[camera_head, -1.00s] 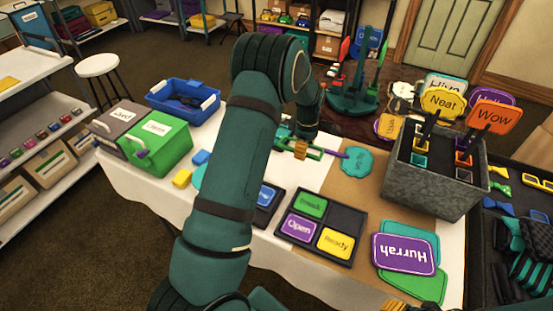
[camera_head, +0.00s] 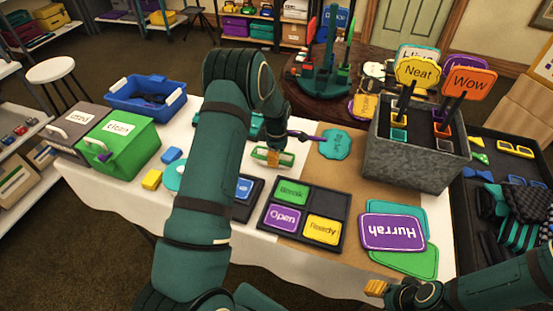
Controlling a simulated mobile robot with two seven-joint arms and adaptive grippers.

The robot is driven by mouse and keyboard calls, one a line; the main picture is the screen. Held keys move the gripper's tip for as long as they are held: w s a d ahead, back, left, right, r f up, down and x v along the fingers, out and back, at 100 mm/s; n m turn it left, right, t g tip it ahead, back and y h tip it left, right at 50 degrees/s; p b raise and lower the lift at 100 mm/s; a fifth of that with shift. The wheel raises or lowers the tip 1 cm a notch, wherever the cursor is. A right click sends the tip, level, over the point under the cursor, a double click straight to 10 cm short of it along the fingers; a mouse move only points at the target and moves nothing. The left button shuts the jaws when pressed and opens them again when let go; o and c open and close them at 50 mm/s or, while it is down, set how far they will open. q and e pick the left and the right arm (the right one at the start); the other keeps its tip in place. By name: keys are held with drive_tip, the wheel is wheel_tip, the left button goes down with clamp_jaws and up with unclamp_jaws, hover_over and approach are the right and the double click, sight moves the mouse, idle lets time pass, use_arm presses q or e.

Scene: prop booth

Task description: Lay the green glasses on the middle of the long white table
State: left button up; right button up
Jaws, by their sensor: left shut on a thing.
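The long white table (camera_head: 120,190) runs across the view, its top largely covered with props. My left gripper (camera_head: 273,158) points down over the middle part of the table and is shut on the green glasses (camera_head: 258,155). The glasses show as a thin green frame at the fingertips, partly hidden by them. They are at or just above the white top; I cannot tell whether they touch it. My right gripper (camera_head: 376,287) is low at the front edge, with only its orange tips and wrist in view; its opening is unclear.
Close by are a teal sign (camera_head: 335,143) with a purple stick and a dark tray of word cards (camera_head: 305,212). A grey metal bin (camera_head: 415,160) of signs stands right, a green box (camera_head: 118,145) and blue basket (camera_head: 147,98) left. The Hurrah sign (camera_head: 392,232) lies in front.

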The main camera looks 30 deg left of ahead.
use_arm(q)
drive_tip(key=shift+f, duration=0.65)
drive_tip(key=shift+f, duration=0.1)
drive_tip(key=o, duration=1.1)
drive_tip(key=shift+r, duration=0.5)
wheel_tip(320, 180, up, 11)
drive_tip(key=shift+r+p, duration=0.15)
drive_tip(key=shift+p, duration=0.95)
drive_tip(key=shift+r, duration=0.1)
